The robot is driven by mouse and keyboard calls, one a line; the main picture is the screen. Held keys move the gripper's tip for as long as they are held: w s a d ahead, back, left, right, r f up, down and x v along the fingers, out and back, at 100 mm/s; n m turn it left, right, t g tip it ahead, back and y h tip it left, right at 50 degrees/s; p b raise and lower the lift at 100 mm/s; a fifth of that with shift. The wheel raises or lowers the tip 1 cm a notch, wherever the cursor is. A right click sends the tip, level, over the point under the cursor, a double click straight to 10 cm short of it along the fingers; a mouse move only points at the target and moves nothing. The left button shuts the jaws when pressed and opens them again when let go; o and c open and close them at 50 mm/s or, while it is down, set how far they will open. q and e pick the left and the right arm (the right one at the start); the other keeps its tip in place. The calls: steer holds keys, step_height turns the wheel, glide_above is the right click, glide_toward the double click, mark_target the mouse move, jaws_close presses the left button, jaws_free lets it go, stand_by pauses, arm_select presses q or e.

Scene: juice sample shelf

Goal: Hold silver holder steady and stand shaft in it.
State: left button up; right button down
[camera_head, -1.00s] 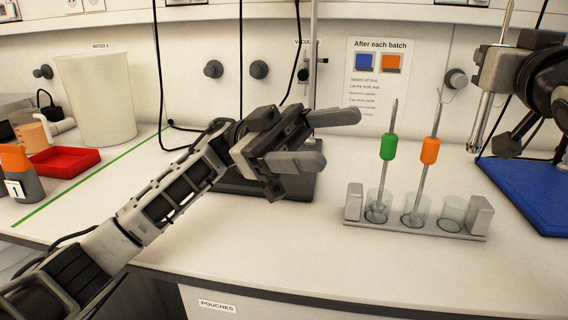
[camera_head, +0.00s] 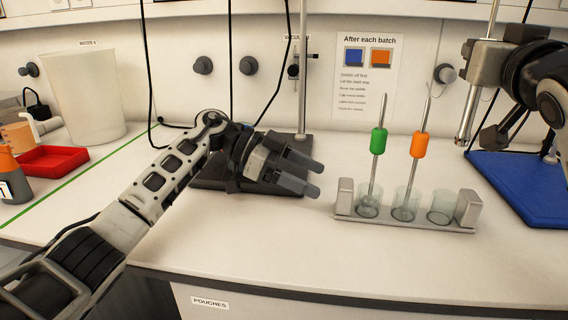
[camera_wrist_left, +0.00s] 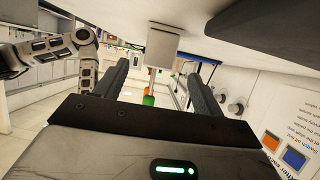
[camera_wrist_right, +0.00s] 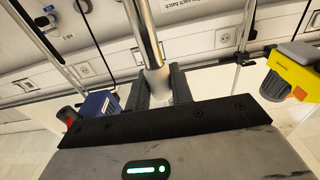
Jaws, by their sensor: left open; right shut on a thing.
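The silver holder (camera_head: 408,222) stands on the bench, a rail with an upright block at each end and three clear cups. A shaft with a green collar (camera_head: 378,142) stands tilted in the left cup, and one with an orange collar (camera_head: 418,145) in the middle cup. The right cup (camera_head: 442,207) is empty. My left gripper (camera_head: 315,178) is open, just left of the holder's left end block (camera_head: 345,196); in the left wrist view that block (camera_wrist_left: 163,45) shows between the fingers. My right gripper (camera_head: 482,62) is shut on a silver shaft (camera_wrist_right: 149,45), held upright above the blue mat.
A blue mat (camera_head: 525,190) lies right of the holder. A black stand base (camera_head: 215,180) with an upright rod is behind my left arm. A red tray (camera_head: 52,160) and a white bin (camera_head: 85,95) are at left. The bench in front of the holder is clear.

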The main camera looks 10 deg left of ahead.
arm_select(q)
steer(key=x, duration=0.5)
steer(key=shift+d+f, duration=0.1)
steer(key=shift+d, duration=0.2)
